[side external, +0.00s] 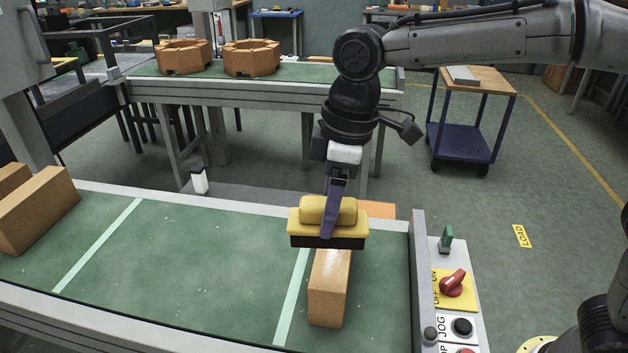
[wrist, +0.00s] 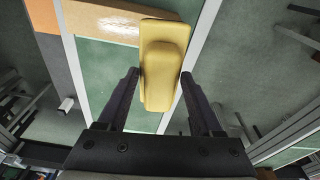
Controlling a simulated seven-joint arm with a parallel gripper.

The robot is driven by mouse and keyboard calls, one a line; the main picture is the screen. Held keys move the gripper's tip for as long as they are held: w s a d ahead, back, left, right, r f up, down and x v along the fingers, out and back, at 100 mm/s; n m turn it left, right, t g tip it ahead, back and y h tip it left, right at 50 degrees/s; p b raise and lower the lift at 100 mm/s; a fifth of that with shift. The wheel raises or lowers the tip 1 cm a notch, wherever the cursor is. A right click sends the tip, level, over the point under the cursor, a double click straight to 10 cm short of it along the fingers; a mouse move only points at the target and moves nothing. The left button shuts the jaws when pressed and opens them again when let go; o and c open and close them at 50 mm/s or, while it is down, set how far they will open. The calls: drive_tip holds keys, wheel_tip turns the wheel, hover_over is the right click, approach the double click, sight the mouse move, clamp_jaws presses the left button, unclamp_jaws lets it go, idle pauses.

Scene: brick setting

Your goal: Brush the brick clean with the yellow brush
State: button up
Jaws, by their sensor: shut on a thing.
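The yellow brush (side external: 328,212) has a yellow handle and block with dark bristles facing down. My gripper (side external: 333,222) is shut on its handle, and the brush is level. The orange-brown brick (side external: 328,295) lies on the green conveyor belt (side external: 190,270), with a pale dusty patch on its top near the brush. The bristles are over the brick's far end and hide it; I cannot tell if they touch. In the wrist view the brush (wrist: 162,62) sits between my fingers, with the brick (wrist: 105,22) partly behind it.
More bricks (side external: 38,210) lie at the belt's left end. A control panel (side external: 455,290) with a red knob and green switch stands just right of the belt. Behind is another conveyor with two notched brown blocks (side external: 250,57). A blue cart (side external: 463,140) stands back right.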

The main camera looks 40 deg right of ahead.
sight(331, 243)
drive_tip(key=shift+s+d+f+m, duration=0.1)
drive_tip(key=shift+s+f+m, duration=0.2)
drive_tip(key=shift+m, duration=0.1)
drive_tip(key=shift+f, duration=3.3)
drive_tip(key=shift+w+d+f, duration=0.55)
drive_tip(key=shift+w+f, duration=0.05)
drive_tip(key=shift+f, duration=0.05)
drive_tip(key=shift+w+d, duration=3.65)
drive_tip(key=shift+s+a, duration=4.2)
drive_tip(key=shift+r, duration=4.05)
